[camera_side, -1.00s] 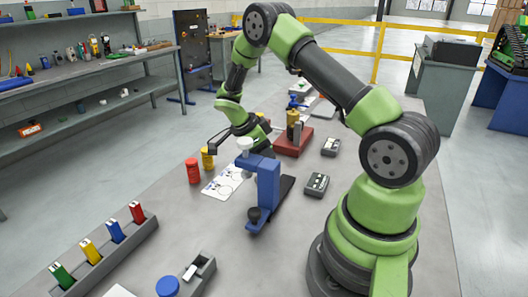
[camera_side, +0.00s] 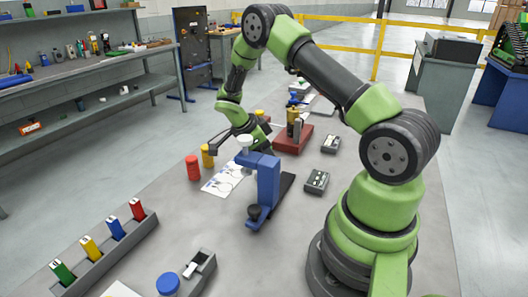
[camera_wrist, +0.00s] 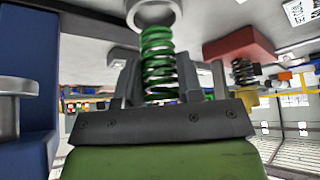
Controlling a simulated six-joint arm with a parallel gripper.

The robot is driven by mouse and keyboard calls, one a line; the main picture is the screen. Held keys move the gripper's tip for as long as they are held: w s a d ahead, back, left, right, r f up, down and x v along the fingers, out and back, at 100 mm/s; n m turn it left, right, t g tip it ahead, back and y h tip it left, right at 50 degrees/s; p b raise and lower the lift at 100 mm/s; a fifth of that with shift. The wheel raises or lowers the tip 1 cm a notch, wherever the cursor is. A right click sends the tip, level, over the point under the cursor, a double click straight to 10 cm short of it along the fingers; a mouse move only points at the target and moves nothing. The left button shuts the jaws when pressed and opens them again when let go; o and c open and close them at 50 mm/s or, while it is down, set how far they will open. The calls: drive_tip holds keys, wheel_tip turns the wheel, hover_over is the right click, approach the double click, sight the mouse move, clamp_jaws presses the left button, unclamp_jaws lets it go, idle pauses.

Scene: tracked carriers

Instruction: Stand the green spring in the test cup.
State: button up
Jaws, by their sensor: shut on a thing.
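The green spring (camera_wrist: 158,62) stands between the dark jaws of my gripper (camera_wrist: 172,85) in the wrist view, and the jaws are shut on it. Its far end meets a pale round cup (camera_wrist: 152,14) at the top edge, which looks like the test cup. I cannot tell whether that end is inside the cup or only in front of it. In the side view my gripper is mostly hidden behind the blue stand (camera_side: 267,187), and the spring is not visible there.
Red (camera_side: 193,168) and yellow (camera_side: 208,157) cylinders stand left of the blue stand, by a white sheet (camera_side: 222,181). A dark red block (camera_side: 292,140) is behind, small grey boxes (camera_side: 317,181) to the right. A rack of coloured pieces (camera_side: 110,255) is front left.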

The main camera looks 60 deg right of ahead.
drive_tip(key=o, duration=1.5)
drive_tip(key=shift+r, duration=3.45)
